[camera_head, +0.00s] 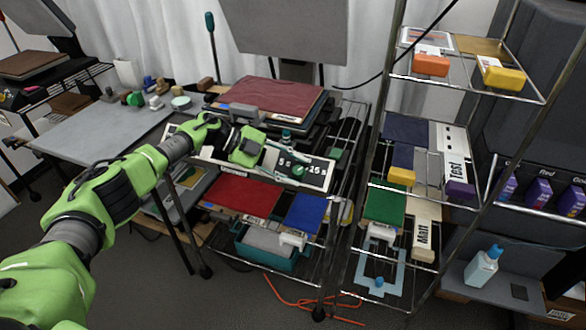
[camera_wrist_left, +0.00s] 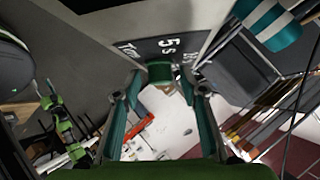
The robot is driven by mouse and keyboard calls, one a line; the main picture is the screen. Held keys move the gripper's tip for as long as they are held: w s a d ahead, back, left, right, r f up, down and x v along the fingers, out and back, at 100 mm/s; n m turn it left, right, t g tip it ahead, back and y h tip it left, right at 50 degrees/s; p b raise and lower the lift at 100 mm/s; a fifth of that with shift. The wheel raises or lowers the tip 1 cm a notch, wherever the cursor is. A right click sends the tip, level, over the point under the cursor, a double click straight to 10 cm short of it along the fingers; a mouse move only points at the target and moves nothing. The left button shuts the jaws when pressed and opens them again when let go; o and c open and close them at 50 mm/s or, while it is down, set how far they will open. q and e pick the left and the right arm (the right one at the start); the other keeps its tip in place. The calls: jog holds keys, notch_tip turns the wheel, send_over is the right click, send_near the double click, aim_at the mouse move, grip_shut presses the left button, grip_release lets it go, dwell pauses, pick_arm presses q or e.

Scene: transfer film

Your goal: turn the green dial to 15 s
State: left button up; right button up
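A black-and-white panel (camera_head: 318,174) on the rack carries the green dial (camera_head: 298,170), with "5 s" to its left and "15 s" to its right. My left gripper (camera_head: 276,160) reaches in from the left, in front of the panel beside the dial. In the left wrist view the dial (camera_wrist_left: 160,72) shows between the tips of the two teal fingers (camera_wrist_left: 160,88), with the "5 s" marking near it. The fingers are spread; I cannot tell whether either touches the dial. Which marking the dial points at is not clear. My right gripper is not in view.
A dark red flat press (camera_head: 270,102) sits above the panel. Red (camera_head: 240,196) and blue (camera_head: 305,213) sheets lie on the shelf below. A wire rack (camera_head: 450,205) with blocks and trays stands at right. A grey table (camera_head: 95,138) is at left.

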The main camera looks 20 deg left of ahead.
pick_arm(q)
jog(key=v, duration=1.2)
